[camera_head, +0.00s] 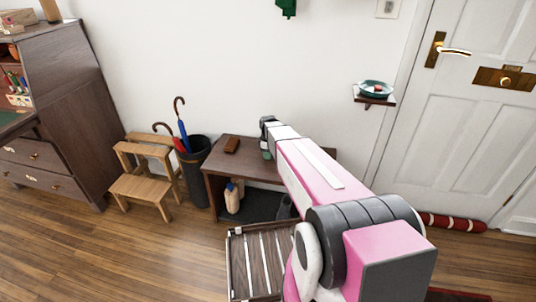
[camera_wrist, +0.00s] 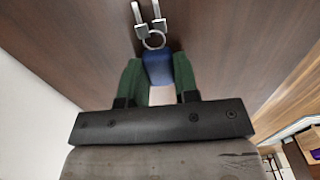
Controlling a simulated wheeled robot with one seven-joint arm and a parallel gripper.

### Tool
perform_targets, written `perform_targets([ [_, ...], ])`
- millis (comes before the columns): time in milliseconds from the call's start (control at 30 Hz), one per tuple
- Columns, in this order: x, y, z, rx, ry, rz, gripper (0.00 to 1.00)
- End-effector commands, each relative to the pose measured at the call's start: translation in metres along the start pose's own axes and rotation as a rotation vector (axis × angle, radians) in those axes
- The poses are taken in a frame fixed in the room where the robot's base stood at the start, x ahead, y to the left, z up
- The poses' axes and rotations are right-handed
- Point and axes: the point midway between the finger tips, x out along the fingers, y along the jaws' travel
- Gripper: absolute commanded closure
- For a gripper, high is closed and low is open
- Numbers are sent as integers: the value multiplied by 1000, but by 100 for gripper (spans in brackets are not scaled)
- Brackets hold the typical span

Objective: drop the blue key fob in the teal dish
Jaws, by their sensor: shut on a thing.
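The blue key fob (camera_wrist: 158,68) is between the green fingers of my gripper (camera_wrist: 157,75) in the wrist view. My gripper is shut on it. A metal ring and keys (camera_wrist: 151,32) extend from the fob beyond the fingertips, over a dark brown wooden surface. In the head view my gripper (camera_head: 267,153) is small and partly hidden by my arm, at the dark wooden table; the fob cannot be made out there. The teal dish (camera_head: 364,87) sits on a small wall shelf beside the door, right of and higher than my gripper.
The small shelf (camera_head: 380,101) projects from the wall near the white door (camera_head: 450,120). A slatted rack (camera_head: 240,260) is on the floor.

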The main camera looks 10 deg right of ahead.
Motion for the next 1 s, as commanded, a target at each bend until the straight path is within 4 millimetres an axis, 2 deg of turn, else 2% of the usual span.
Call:
perform_targets([
  [300, 2, 0, 0, 0, 0, 0, 98],
  [333, 2, 0, 0, 0, 0, 0, 62],
  [400, 2, 0, 0, 0, 0, 0, 46],
  [767, -3, 0, 0, 0, 0, 1, 46],
  [867, -14, 0, 0, 0, 1, 1, 46],
  [1000, -38, -1, 0, 0, 1, 3, 46],
])
